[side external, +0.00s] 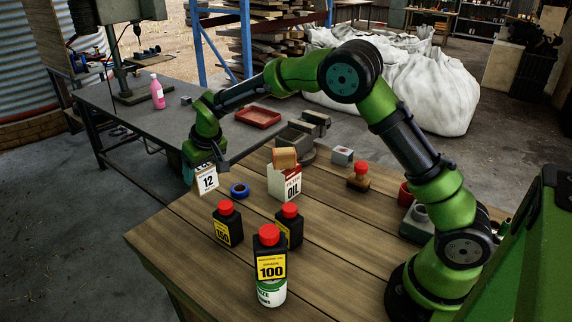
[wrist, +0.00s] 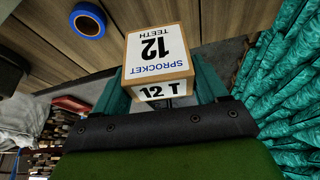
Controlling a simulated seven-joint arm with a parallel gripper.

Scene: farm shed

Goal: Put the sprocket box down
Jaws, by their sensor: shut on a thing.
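The sprocket box (side external: 207,181) is a small white and tan carton marked "12". My gripper (side external: 205,163) is shut on it at the far left edge of the wooden table. In the wrist view the sprocket box (wrist: 157,52) sits between the teal fingers of my gripper (wrist: 160,86), with its "SPROCKET 12 TEETH" and "12 T" faces showing. The table edge passes behind the box there. I cannot tell whether the box touches the tabletop; its underside is hidden.
A blue tape roll (side external: 240,190) lies just right of the box. An oil filter box (side external: 285,184) with a tan block (side external: 285,158), a vise (side external: 296,139) and several red-capped bottles stand nearby. The wooden table (side external: 185,230) is bare at front left.

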